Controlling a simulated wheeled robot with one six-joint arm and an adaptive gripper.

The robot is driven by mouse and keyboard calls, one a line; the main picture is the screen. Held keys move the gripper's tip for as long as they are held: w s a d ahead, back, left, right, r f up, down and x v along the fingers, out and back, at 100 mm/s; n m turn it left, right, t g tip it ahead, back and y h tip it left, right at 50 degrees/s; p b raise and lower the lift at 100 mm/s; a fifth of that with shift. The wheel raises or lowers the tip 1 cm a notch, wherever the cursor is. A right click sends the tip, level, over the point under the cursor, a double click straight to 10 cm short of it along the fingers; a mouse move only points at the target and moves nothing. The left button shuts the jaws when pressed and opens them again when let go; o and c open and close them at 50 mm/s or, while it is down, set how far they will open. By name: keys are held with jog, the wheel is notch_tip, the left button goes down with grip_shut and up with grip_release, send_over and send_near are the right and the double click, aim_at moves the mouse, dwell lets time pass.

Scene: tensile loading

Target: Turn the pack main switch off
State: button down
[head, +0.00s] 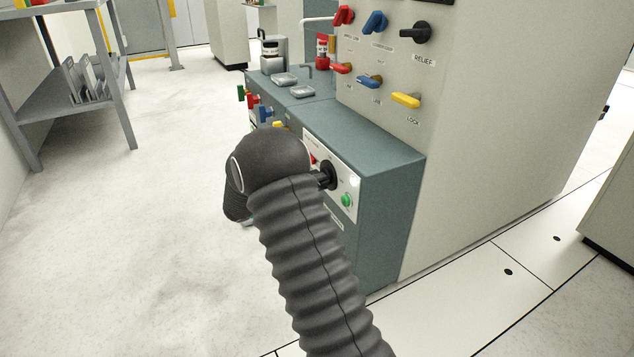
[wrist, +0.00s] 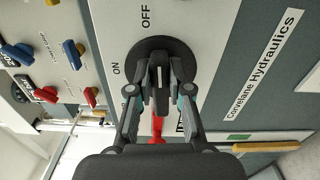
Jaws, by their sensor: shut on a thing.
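The pack main switch, a round black rotary knob (wrist: 150,47), sits on a pale panel (wrist: 205,25) with OFF and ON printed beside it. In the wrist view my gripper (wrist: 160,88) is shut on the knob's raised handle. The fingers hide much of the handle, so I cannot tell exactly which label it points to. In the head view the black knob (head: 328,174) shows just right of my arm's dark wrist, on the white panel (head: 345,181) of the blue-grey cabinet. My gripper's fingers are hidden there behind my arm.
A green button (head: 347,200) is below right of the knob. A tall beige cabinet (head: 470,130) with red, blue, black and yellow handles rises behind the blue-grey cabinet (head: 395,200). A grey shelf rack (head: 75,85) stands at left. The floor between is clear.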

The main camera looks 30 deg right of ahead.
jog(key=shift+f+m, duration=0.15)
jog(key=shift+m, duration=0.45)
jog(key=c, duration=1.1)
grip_release()
jog(key=a, duration=1.2)
jog(key=shift+s, duration=0.25)
